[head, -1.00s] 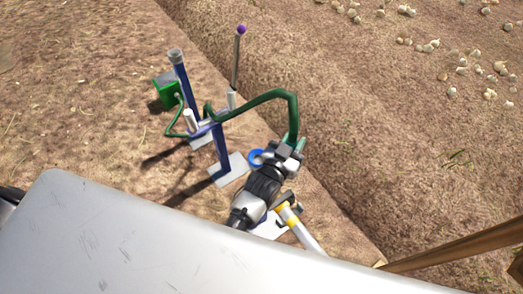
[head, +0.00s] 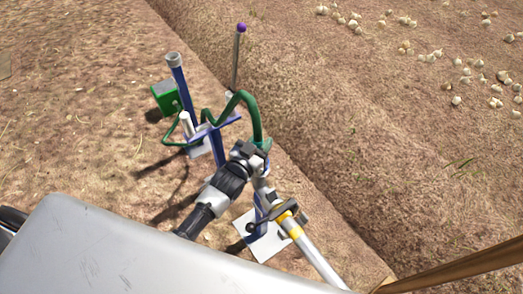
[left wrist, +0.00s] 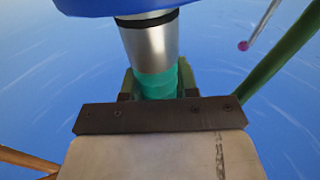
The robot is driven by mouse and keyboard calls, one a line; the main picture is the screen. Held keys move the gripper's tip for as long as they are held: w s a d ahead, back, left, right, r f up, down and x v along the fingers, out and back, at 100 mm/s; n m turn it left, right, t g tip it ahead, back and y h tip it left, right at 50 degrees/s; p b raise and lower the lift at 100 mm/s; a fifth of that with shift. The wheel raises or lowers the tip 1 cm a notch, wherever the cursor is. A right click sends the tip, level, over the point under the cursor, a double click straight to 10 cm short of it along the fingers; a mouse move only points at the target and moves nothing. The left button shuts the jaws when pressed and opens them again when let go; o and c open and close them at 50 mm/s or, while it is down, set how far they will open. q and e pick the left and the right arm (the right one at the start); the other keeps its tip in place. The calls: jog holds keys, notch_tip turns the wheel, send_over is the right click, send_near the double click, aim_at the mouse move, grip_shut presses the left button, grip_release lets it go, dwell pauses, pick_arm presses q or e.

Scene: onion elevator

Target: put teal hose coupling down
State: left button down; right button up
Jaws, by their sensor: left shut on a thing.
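The teal hose coupling (left wrist: 157,82) is between the jaws of my left gripper (left wrist: 158,88) in the left wrist view. I cannot tell whether coupling and tube are joined or only touching. In the head view my left gripper (head: 250,150) is shut at the end of the green hose (head: 250,104), and a sliver of teal (head: 265,146) shows beside it. My right gripper is not in view.
A blue stand (head: 181,84) with a green box (head: 164,98) is at left. A purple-tipped rod (head: 238,55) rises behind. A pale pipe with yellow bands (head: 290,226) and a white base plate (head: 266,246) lie just right of my arm.

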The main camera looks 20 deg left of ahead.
pick_arm(q)
jog(key=shift+f+b, duration=0.8)
jog(key=shift+f, duration=0.55)
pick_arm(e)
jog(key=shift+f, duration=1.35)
pick_arm(q)
jog(key=shift+f, duration=0.35)
jog(key=c, duration=0.9)
grip_release()
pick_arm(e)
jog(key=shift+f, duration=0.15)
pick_arm(q)
jog(key=shift+o, duration=0.2)
